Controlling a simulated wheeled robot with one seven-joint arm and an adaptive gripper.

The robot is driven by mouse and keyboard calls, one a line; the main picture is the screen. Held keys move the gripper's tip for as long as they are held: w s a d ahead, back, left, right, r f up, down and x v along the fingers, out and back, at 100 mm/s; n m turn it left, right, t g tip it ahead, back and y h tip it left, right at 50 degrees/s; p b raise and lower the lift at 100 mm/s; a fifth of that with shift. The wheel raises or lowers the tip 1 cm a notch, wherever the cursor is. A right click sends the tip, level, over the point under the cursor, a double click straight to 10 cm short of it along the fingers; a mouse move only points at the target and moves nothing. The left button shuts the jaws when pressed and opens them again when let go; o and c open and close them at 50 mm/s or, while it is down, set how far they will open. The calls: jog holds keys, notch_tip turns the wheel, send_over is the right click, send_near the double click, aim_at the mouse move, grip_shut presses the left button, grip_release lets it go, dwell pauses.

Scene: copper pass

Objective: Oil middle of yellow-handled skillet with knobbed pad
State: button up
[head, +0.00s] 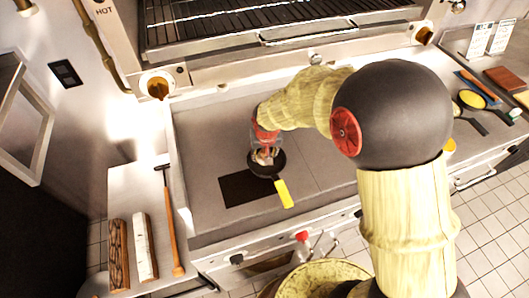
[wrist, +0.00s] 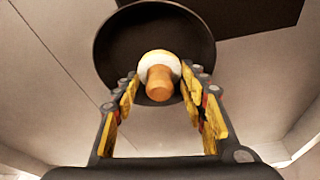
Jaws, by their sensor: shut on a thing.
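The black skillet (head: 278,160) with a yellow handle (head: 284,193) sits at the upper right part of a dark square on the steel counter, its handle pointing down and right. Its round dark pan (wrist: 120,50) fills the top of the wrist view. The knobbed pad (wrist: 160,75), pale and round with an orange-brown knob, is between the fingertips of my gripper (wrist: 161,82), over the skillet. My gripper (head: 265,142) is shut on it and points down at the pan in the head view. I cannot tell whether the pad touches the pan floor.
The dark square (head: 236,191) lies on the counter (head: 210,140), which is clear around it. A grill (head: 235,25) stands behind. A long-handled tool (head: 169,215) and two short blocks lie on the left shelf. More pans (head: 470,98) lie at the far right.

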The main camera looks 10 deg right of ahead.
aim_at(269, 167)
jog(key=shift+s, duration=0.1)
jog(key=shift+s+d+r, duration=0.1)
jog(key=shift+s+d, duration=0.05)
jog(key=shift+s, duration=0.6)
jog(key=shift+s+d, duration=0.15)
jog(key=shift+s, duration=0.8)
jog(key=shift+w+a, duration=0.15)
jog(key=shift+w, duration=0.75)
jog(key=shift+w+a, duration=0.15)
jog(key=shift+w, duration=0.75)
jog(key=shift+s+d, duration=0.1)
jog(key=shift+d, duration=0.05)
jog(key=shift+s+d, duration=0.2)
jog(key=shift+s, duration=0.65)
jog(key=shift+s+d, duration=0.15)
jog(key=shift+s, duration=0.65)
jog(key=shift+w+a+f, duration=0.1)
jog(key=shift+w+a, duration=0.1)
jog(key=shift+w, duration=0.7)
jog(key=shift+w+a+f, duration=0.1)
jog(key=shift+w+a, duration=0.05)
jog(key=shift+w, duration=0.7)
